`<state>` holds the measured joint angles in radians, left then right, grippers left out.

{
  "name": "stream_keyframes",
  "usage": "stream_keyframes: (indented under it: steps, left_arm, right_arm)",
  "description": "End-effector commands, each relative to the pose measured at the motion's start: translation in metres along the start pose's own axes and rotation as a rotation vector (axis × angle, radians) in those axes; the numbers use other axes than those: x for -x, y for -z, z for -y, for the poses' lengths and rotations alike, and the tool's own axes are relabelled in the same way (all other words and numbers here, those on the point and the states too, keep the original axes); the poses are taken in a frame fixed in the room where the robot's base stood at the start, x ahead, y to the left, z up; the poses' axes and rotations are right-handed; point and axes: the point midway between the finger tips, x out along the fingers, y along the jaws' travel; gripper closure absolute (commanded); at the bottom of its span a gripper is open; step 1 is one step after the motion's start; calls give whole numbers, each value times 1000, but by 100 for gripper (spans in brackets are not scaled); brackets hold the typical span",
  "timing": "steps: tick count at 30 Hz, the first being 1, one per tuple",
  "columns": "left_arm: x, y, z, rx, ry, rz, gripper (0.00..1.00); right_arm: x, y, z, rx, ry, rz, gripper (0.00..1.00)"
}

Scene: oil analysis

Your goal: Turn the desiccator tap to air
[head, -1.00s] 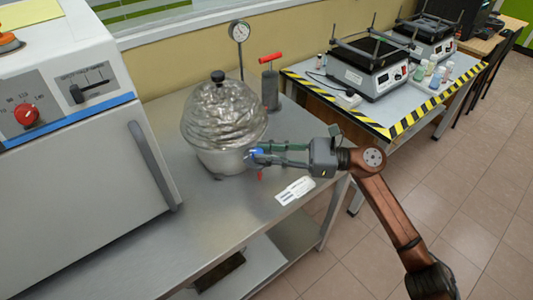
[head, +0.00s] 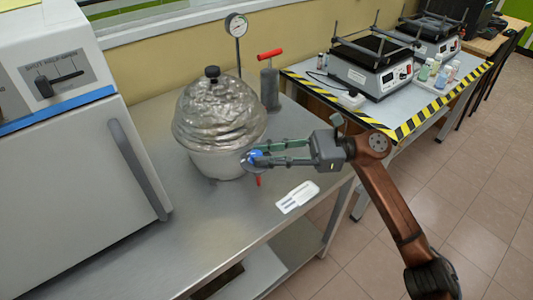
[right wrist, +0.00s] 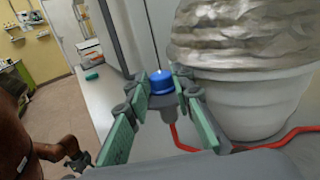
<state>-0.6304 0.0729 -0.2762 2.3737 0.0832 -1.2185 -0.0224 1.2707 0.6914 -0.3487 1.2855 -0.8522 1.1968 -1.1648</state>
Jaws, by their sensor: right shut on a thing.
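The desiccator (head: 222,112) stands on the steel bench, a pale bowl under a domed, foil-like cover with a black knob. It also shows in the right wrist view (right wrist: 240,90). Its blue tap (head: 252,158) sits at the bowl's right side; the right wrist view shows the blue cap (right wrist: 162,82) between the fingertips. My right gripper (head: 262,157) is shut on the tap, reaching in from the right. In the right wrist view its green-padded fingers (right wrist: 165,100) flank the tap. A red tube (right wrist: 180,140) runs below the tap. My left gripper is not in view.
A pressure gauge (head: 236,26) on a stand and a grey hand pump (head: 270,85) with a red handle stand behind the desiccator. A white label card (head: 297,197) lies near the bench's right edge. A large oven (head: 70,150) fills the left.

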Motion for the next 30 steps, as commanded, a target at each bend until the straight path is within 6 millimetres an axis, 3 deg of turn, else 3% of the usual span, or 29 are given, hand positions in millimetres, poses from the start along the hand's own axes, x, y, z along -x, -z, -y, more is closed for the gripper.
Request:
stream_keyframes:
  steps: [11,12,19,30]
  left_arm:
    - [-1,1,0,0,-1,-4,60]
    - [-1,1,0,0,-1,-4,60]
    - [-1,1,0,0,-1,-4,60]
    - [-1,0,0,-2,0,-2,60]
  right_arm:
    - [1,1,1,-1,0,-2,100]
    - [1,1,1,-1,0,-1,77]
    - [0,0,0,0,-1,-1,61]
    - [6,0,0,0,0,-1,61]
